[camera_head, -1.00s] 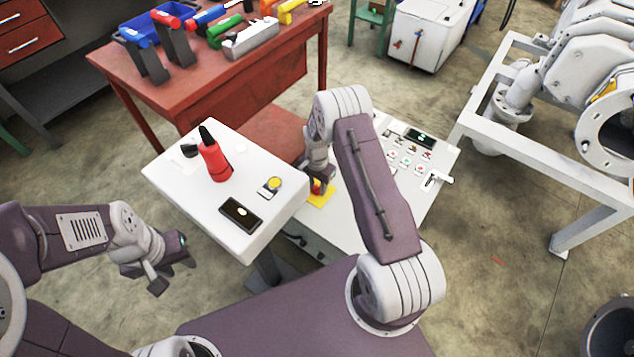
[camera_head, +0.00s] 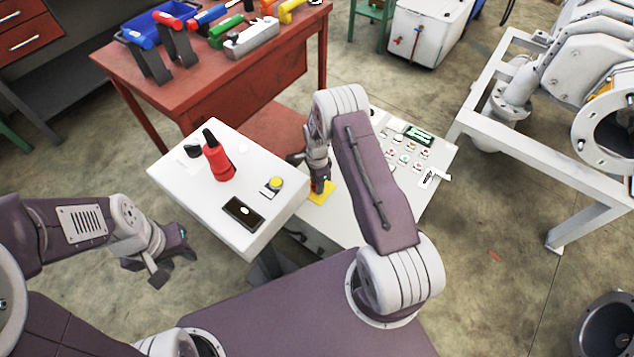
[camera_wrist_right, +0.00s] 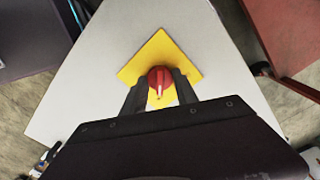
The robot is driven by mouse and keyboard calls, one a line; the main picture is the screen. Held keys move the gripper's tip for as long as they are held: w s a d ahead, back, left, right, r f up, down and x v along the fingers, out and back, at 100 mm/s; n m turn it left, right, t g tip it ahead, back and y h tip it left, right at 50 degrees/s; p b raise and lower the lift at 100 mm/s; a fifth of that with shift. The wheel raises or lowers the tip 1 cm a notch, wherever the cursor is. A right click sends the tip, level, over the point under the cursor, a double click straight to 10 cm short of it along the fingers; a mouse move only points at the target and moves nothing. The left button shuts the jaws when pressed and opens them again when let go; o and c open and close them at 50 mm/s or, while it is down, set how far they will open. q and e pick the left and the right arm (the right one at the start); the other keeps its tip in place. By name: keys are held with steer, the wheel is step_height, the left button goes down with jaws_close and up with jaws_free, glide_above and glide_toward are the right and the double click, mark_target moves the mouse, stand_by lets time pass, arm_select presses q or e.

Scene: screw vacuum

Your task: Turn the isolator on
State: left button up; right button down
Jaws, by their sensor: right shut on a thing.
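The isolator is a red rotary knob (camera_wrist_right: 160,78) with a white pointer mark, on a yellow diamond plate (camera_wrist_right: 140,65) on the white control panel. In the wrist view the pointer is toward the bottom of the picture. My right gripper (camera_wrist_right: 161,90) has one finger on each side of the knob and is shut on it. In the head view my right gripper (camera_head: 320,187) covers the knob, and only part of the yellow plate shows. The panel's small display (camera_head: 419,136) shows bright green text. My left gripper (camera_head: 168,266) is open and empty, left of the panel.
Buttons (camera_head: 405,155) and a white lever (camera_head: 433,178) are on the panel. A red tool table (camera_head: 230,90) and a white-framed machine (camera_head: 500,110) stand behind.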

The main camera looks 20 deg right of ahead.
stand_by(0.4)
steer(key=c, duration=0.9)
jaws_free()
steer(key=shift+c, duration=0.2)
step_height(320, 180, up, 9)
steer(key=p, duration=0.2)
steer(key=shift+p, duration=0.4)
